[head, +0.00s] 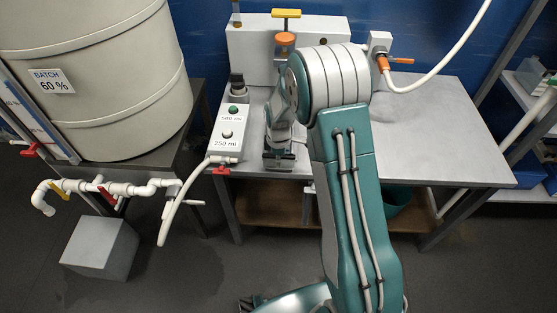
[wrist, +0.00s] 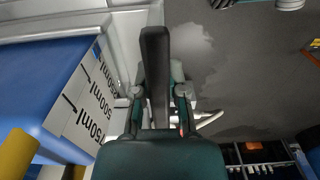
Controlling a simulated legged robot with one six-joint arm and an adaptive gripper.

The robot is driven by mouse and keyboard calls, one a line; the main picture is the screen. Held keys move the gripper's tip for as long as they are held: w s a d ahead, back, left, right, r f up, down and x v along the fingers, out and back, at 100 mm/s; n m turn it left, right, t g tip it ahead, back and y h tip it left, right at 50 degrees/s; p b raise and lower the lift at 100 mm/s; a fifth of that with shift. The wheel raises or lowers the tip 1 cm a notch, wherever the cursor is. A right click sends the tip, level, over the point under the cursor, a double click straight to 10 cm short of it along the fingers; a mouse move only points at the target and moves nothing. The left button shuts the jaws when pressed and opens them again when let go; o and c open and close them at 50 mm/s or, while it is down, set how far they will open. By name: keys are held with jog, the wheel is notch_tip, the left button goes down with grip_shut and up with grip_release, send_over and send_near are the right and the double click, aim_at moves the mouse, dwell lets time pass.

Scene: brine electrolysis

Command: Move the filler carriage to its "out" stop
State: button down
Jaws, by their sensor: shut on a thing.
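My gripper (wrist: 157,82) is shut on a dark upright bar (wrist: 155,45), which runs up the middle of the wrist view. I cannot tell for certain whether this bar is the filler carriage's handle. In the head view my gripper (head: 280,148) is low over the front left of the grey bench, right of the button box. My wrist and arm hide most of the carriage and its stops, so its position along its travel cannot be read. The white filler housing (head: 248,42) stands at the bench's back, with a yellow handle (head: 286,13) in front of it.
The button box (head: 228,132), marked 500 ml and 250 ml, stands close left of my gripper. A large tank (head: 110,110) and white pipes (head: 125,188) are farther left. The grey bench (head: 455,140) is clear at right. A marked scale (wrist: 85,105) is left in the wrist view.

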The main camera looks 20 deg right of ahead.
jog(key=shift+s+f, duration=0.1)
jog(key=shift+s, duration=0.2)
jog(key=c, duration=0.7)
grip_release()
jog(key=shift+a, duration=0.1)
jog(key=shift+w+r, duration=0.1)
jog(key=shift+r, duration=0.2)
notch_tip(320, 180, up, 11)
jog(key=shift+a+r, duration=0.1)
jog(key=shift+r, duration=0.1)
